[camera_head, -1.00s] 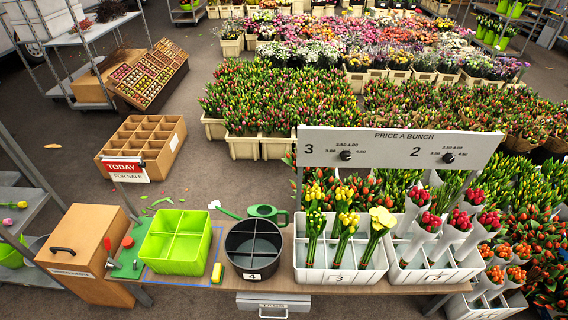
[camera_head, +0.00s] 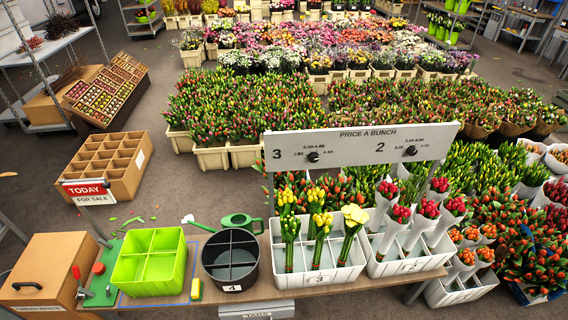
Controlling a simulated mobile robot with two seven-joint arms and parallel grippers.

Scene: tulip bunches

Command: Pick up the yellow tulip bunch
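Yellow tulip bunches stand upright in the white crate marked 3 (camera_head: 318,278) on the wooden bench. The left bunch (camera_head: 289,222) and the middle bunch (camera_head: 320,226) have closed yellow buds and green stems. The right bunch (camera_head: 352,222) has a larger, more open pale yellow head. Beside it, the white crate marked 2 (camera_head: 408,266) holds red tulip bunches (camera_head: 401,214) in white wraps. Neither of my grippers shows in the head view.
A black divided pot marked 4 (camera_head: 230,262), a green divided crate (camera_head: 150,262) and a green watering can (camera_head: 241,222) are on the bench (camera_head: 270,291). A yellow sponge (camera_head: 196,289) lies between them. A price sign (camera_head: 360,147) rises behind the crates.

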